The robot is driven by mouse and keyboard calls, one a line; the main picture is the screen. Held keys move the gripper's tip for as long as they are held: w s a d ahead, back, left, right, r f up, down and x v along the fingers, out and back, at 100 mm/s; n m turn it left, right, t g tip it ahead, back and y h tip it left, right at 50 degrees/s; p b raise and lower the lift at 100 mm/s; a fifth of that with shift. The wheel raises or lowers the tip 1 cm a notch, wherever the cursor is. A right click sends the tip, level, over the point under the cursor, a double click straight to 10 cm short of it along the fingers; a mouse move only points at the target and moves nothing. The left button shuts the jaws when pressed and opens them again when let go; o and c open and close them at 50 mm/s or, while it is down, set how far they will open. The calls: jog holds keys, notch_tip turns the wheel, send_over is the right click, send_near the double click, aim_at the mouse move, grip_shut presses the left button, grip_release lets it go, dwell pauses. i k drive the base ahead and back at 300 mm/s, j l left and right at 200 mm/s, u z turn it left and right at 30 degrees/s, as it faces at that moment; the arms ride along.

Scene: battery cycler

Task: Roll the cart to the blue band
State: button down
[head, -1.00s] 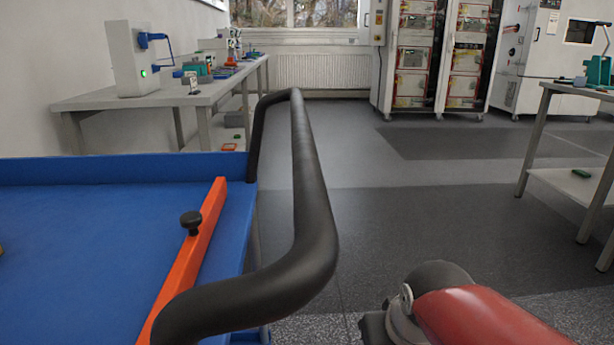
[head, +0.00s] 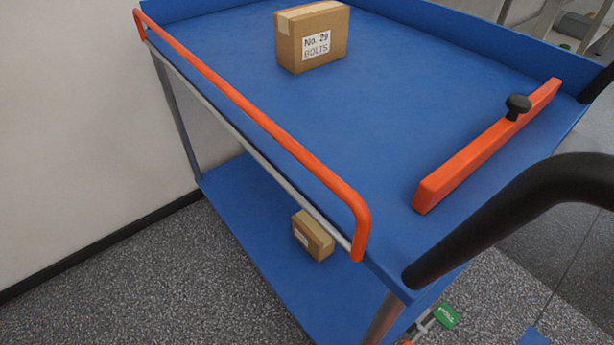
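The cart (head: 240,75) has a blue top deck and a blue lower shelf (head: 262,245). Its thick black push handle (head: 520,205) curves in at the right and is cut off by the picture edge. An orange rail (head: 255,115) runs along the near left side. An orange bar with a black knob (head: 485,150) lies across the deck near the handle. A green labelled tab (head: 446,316) shows low by the handle end. A small blue patch (head: 533,337) is at the bottom edge; I cannot tell whether it is the blue band. My gripper is not in view.
A cardboard box marked "No. 29 BOLTS" (head: 311,38) stands on the top deck. A smaller box (head: 312,235) is on the lower shelf. A white wall (head: 75,130) is close on the left.

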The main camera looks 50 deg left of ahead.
aim_at(416, 83)
jog(key=k+l+u, duration=0.1)
jog(key=u, duration=1.85)
jog(key=k+l, duration=0.05)
